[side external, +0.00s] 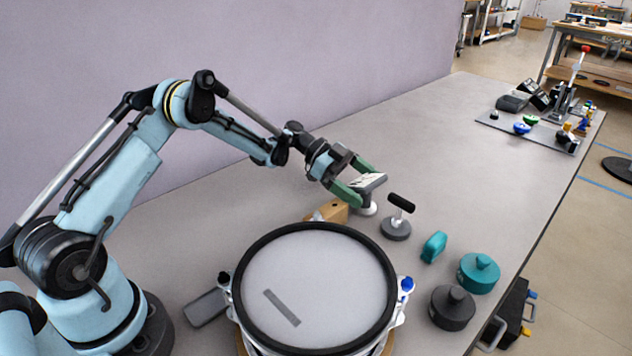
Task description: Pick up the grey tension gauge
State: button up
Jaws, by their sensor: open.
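The grey gauge (371,181) appears to be the small upright device with a tilted, light-faced head on a short stem and round base. It stands on the grey table behind the drum. My gripper (364,181) is open, with its two green fingers at the head, one on the far side and one on the near side. I cannot tell whether either finger touches it. The near finger hides part of the head's left side.
A round drum with a white mesh head (318,275) fills the front. A black-handled tool (397,226), a teal block (433,247), a teal knobbed disc (479,273) and a dark knobbed disc (452,307) stand to the right. A wooden block (332,211) sits below my gripper.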

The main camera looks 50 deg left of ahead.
aim_at(361, 180)
jog(key=shift+c, duration=0.5)
jog(key=c, duration=1)
jog(key=shift+c, duration=0.2)
jog(key=shift+r, duration=0.1)
jog(key=shift+r, duration=0.15)
jog(key=r, duration=0.9)
jog(key=shift+s+d+r, duration=0.1)
jog(key=shift+s+r, duration=0.1)
jog(key=shift+r, duration=0.15)
jog(key=s+d+r+m+g, duration=0.1)
jog(key=s+d+r, duration=0.1)
jog(key=s, duration=0.8)
jog(key=s+d+r+m+g, duration=0.1)
jog(key=s+d, duration=0.3)
jog(key=s, duration=0.6)
jog(key=s+d+r+m+g, duration=0.2)
jog(key=s+d+r, duration=0.1)
jog(key=s, duration=0.7)
jog(key=shift+d+r+h, duration=0.2)
jog(key=shift+d+h, duration=0.1)
jog(key=shift+d, duration=0.25)
